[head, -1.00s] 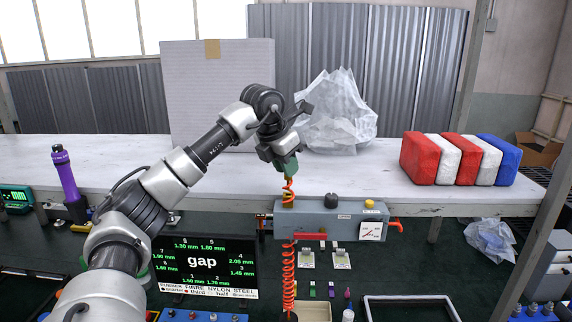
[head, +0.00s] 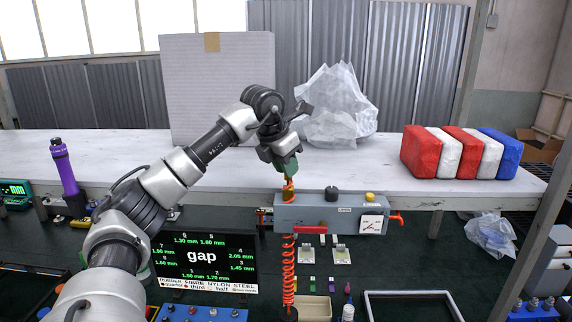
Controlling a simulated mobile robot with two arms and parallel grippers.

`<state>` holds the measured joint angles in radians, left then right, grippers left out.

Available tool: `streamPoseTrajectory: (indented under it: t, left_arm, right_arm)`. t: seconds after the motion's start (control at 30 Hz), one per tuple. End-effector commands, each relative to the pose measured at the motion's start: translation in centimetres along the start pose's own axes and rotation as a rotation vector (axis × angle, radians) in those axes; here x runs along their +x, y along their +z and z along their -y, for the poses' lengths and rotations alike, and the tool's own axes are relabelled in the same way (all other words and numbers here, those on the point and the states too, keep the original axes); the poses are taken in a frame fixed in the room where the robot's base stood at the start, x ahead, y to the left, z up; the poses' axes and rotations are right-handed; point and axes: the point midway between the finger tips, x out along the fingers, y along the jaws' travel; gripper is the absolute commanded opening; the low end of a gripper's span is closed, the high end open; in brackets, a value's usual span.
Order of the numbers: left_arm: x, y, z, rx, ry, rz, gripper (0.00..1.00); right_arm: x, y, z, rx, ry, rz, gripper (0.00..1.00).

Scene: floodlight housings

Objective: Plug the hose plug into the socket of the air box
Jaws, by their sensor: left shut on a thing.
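The air box (head: 322,222) is a grey-blue unit with a black knob, a yellow knob and a white dial, at the table's near edge. My left gripper (head: 287,172), with green fingertips, is shut just above the box's left end. The hose plug (head: 289,192) shows as a small orange and brassy piece below the fingertips; most of it is hidden by them. The socket is not clearly visible, so I cannot tell whether plug and socket touch. My right gripper is not in view.
A clear plastic bag (head: 338,108), a large pale carton (head: 215,90) and red, white and blue bundles (head: 425,152) stand on the white table.

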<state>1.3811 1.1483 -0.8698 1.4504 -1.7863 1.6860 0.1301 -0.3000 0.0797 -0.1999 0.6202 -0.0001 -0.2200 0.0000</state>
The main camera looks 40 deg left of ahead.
Motion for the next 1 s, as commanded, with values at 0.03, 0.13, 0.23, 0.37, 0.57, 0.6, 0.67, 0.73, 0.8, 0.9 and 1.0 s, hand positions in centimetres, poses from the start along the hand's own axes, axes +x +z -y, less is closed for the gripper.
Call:
streamPoseTrajectory:
  t: [0.03,0.13,0.23,0.37,0.57,0.6,0.67,0.73,0.8,0.9,1.0]
  left_arm:
    - [0.2,-0.1,0.0,0.000,0.000,0.000,0.00]
    - [0.4,-0.2,0.0,0.000,0.000,0.000,0.00]
    - [0.7,-0.3,0.0,0.000,0.000,0.000,0.00]
    - [0.9,-0.4,0.0,0.000,0.000,0.000,0.00]
    - [1.4,-0.6,0.0,0.000,0.000,0.001,0.00]
    - [1.5,-0.6,0.0,0.000,0.000,0.001,0.00]
    - [1.6,-0.7,0.0,0.000,0.000,0.001,0.00]
    - [1.8,-0.8,0.0,0.000,0.000,0.001,0.00]
    - [1.9,-0.8,0.0,0.000,0.000,0.001,0.00]
    - [2.0,-0.8,0.0,0.000,0.000,0.002,0.24]
    - [2.0,-0.8,0.0,0.000,0.000,0.001,0.39]
  right_arm:
    - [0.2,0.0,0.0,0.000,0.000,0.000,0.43]
    - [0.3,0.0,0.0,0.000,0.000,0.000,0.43]
    - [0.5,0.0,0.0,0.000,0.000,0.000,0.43]
    - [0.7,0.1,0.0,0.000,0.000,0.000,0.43]
    - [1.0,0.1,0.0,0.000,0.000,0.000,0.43]
    - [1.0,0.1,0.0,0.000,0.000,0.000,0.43]
    - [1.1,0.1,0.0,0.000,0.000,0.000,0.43]
    - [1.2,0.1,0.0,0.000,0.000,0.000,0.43]
    - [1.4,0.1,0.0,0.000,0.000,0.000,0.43]
    - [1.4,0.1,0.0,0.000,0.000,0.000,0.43]
    - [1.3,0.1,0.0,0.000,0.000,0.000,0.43]
